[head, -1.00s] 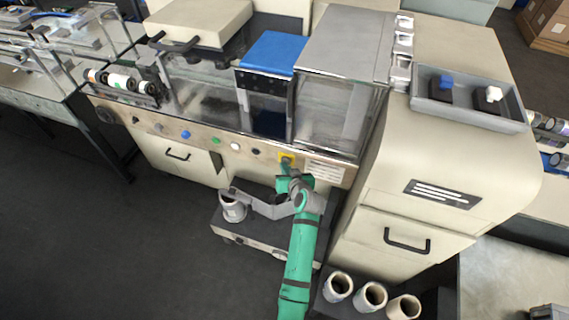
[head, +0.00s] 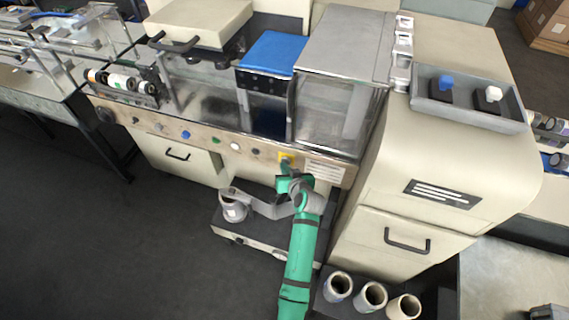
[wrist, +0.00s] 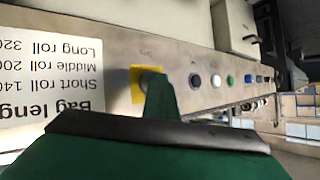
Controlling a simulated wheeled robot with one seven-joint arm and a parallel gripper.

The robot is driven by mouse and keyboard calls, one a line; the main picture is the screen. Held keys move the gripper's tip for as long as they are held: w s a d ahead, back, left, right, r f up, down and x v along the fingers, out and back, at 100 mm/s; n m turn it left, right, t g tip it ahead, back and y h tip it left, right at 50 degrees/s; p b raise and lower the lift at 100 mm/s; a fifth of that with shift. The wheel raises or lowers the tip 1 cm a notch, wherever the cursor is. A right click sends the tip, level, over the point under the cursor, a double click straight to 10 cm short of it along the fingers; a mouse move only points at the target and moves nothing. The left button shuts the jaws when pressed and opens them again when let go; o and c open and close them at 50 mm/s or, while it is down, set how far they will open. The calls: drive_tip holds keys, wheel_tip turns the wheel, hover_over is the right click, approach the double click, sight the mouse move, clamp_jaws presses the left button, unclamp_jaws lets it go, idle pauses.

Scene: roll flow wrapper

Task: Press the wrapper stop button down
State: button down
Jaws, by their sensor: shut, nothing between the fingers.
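The wrapper's front panel (head: 210,140) carries a row of buttons. The stop button sits on a yellow square plate (head: 287,157) at the right end of that row, left of a white label. The same yellow plate (wrist: 137,84) shows in the wrist view, with the button mostly hidden behind my gripper. My green gripper (wrist: 157,84) is shut and empty, its tip over the plate and at the button. I cannot tell whether the tip touches the button or how far the button is pressed. In the head view my gripper (head: 285,166) is just in front of the plate.
Black (wrist: 195,80), white, green and blue (wrist: 249,78) buttons line the panel beside the plate. A white bag length label (wrist: 50,70) is on its other side. A low shelf with rolls (head: 338,286) stands below right. Dark floor lies open at left.

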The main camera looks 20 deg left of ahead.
drive_tip(key=shift+w, duration=0.15)
idle(0.5)
drive_tip(key=shift+w+d, duration=0.1)
drive_tip(key=shift+w, duration=0.2)
drive_tip(key=shift+r, duration=0.1)
drive_tip(key=shift+s+r, duration=0.15)
drive_tip(key=shift+s, duration=0.1)
idle(0.4)
drive_tip(key=s, duration=0.6)
drive_tip(key=shift+f, duration=0.2)
drive_tip(key=shift+s, duration=0.15)
idle(0.4)
